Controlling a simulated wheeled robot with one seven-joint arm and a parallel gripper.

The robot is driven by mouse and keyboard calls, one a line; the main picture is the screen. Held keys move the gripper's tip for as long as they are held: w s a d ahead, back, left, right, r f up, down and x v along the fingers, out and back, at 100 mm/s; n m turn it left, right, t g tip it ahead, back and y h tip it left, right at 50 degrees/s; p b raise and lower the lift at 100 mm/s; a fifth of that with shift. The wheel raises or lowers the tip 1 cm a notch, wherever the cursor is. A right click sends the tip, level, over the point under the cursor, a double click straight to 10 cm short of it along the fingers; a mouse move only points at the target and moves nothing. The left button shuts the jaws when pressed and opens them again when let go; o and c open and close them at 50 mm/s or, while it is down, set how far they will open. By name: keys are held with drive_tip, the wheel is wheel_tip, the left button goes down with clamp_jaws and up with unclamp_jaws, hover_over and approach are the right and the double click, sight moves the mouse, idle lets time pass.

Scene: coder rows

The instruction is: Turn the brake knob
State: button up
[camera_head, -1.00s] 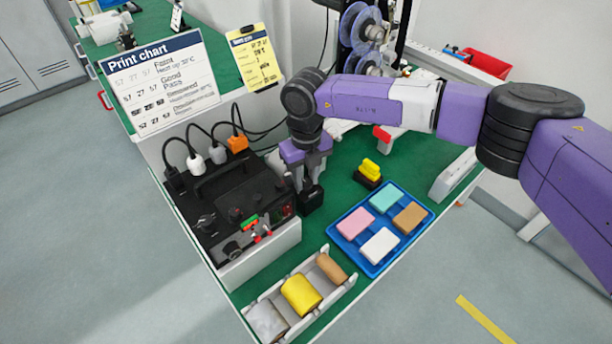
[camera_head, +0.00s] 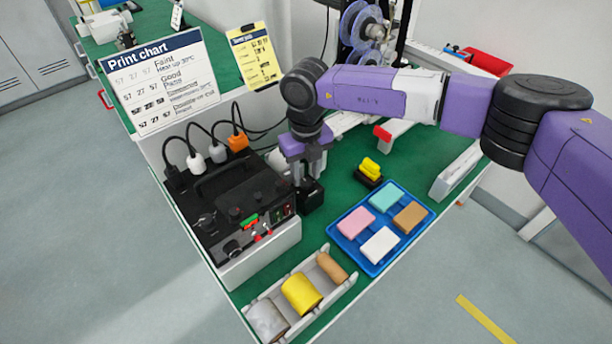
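A black control box (camera_head: 225,195) on a light base stands at the left of the green bench. Its front panel carries small dark knobs, one at the lower left (camera_head: 233,247), plus green and red parts. The labels are too small to read, so I cannot tell which knob is the brake knob. My gripper (camera_head: 307,184) points down at the right end of the box, at a dark block there. I cannot tell if it touches the block or the panel. Its fingertips are dark and partly lost against the dark parts, so its opening is unclear.
A blue tray (camera_head: 372,268) with several coloured blocks lies to the right. A rack (camera_head: 327,289) of rolls stands in front. A yellow-topped stamp-like item (camera_head: 370,169) sits behind the tray. Plugs and cables (camera_head: 238,142) rise behind the box. A print chart (camera_head: 164,83) stands at the back.

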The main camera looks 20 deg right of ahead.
sight(306, 181)
drive_tip(key=shift+r+b, duration=0.3)
drive_tip(key=shift+r, duration=2.85)
